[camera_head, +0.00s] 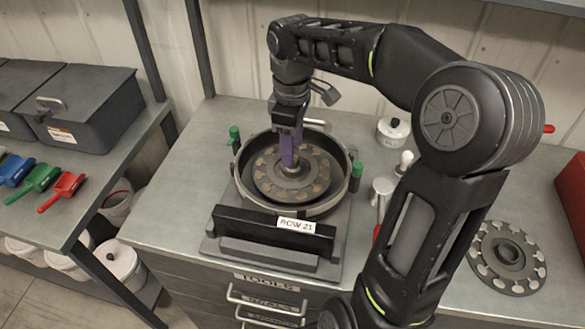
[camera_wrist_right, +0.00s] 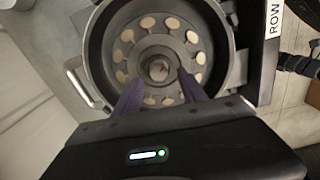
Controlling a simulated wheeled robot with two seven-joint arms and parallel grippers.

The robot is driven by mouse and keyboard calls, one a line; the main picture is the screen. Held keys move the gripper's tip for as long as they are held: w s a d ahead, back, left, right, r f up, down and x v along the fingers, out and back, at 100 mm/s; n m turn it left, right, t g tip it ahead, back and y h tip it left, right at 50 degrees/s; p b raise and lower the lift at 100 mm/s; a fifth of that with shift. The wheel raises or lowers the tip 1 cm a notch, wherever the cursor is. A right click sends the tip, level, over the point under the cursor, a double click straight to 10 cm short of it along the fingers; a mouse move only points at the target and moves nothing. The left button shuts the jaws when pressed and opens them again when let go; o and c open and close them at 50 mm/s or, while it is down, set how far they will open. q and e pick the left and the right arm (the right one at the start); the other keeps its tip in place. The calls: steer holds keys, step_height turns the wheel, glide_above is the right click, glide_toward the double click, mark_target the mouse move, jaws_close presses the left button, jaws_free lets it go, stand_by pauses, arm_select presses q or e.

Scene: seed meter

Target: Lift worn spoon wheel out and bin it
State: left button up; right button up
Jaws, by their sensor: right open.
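The worn spoon wheel (camera_head: 262,185), dark with a ring of tan spots, lies flat inside the round meter housing (camera_head: 243,200) on the bench. It also shows in the wrist view (camera_wrist_right: 128,62), with a raised hub (camera_wrist_right: 157,70) at its middle. My right gripper (camera_head: 289,163) points down over the hub with its purple fingers. In the wrist view the fingers (camera_wrist_right: 161,88) are apart, one on each side of the hub's near edge. I cannot tell whether they touch it. My left gripper is not in view.
A second, paler-spotted wheel (camera_head: 507,258) lies on the bench at right. A block labelled ROW 21 (camera_head: 275,232) stands before the housing.

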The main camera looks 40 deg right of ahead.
steer(key=shift+f, duration=0.1)
steer(key=f, duration=0.1)
steer(key=f+p, duration=0.1)
steer(key=f, duration=0.3)
steer(key=shift+w, duration=0.25)
steer(key=shift+c, duration=0.4)
steer(key=c, duration=0.9)
